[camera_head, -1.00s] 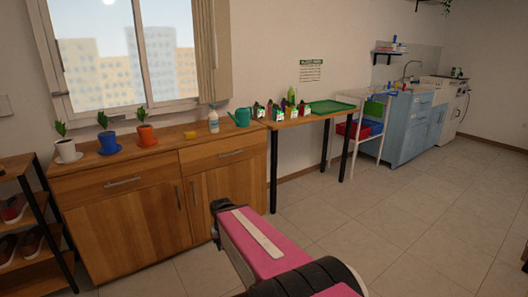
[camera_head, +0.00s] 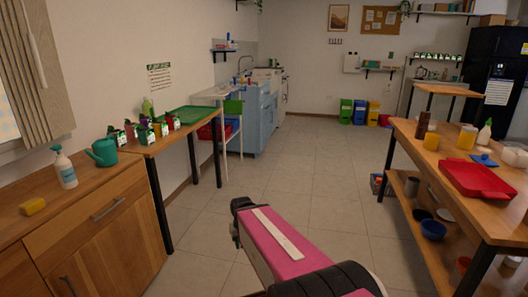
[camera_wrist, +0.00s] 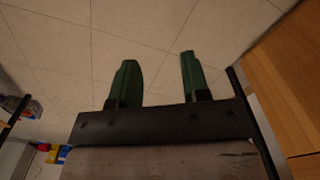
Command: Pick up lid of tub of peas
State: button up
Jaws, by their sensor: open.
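I cannot make out a tub of peas or its lid in either view. My gripper (camera_wrist: 161,82) shows in the wrist view with its two green fingers apart. It is open and empty, with only the tiled floor behind it. In the head view my pink arm reaches forward over the floor, and the gripper's fingers cannot be made out there.
A wooden cabinet with a spray bottle (camera_head: 64,168) and a teal watering can (camera_head: 102,151) stands left. A narrow table holds a green tray (camera_head: 190,116). A wooden table at right bears a red tray (camera_head: 472,181). The tiled floor (camera_head: 310,190) between is clear.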

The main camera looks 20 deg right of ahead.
aim_at(483, 160)
jog(key=i+z, duration=0.2)
jog(key=z, duration=0.3)
jog(key=i+z, duration=0.2)
jog(key=z, duration=0.3)
jog(key=i+j+z, duration=0.15)
jog(key=z, duration=0.35)
jog(key=i+j+z, duration=0.15)
jog(key=z, duration=0.35)
jog(key=k+j, duration=0.05)
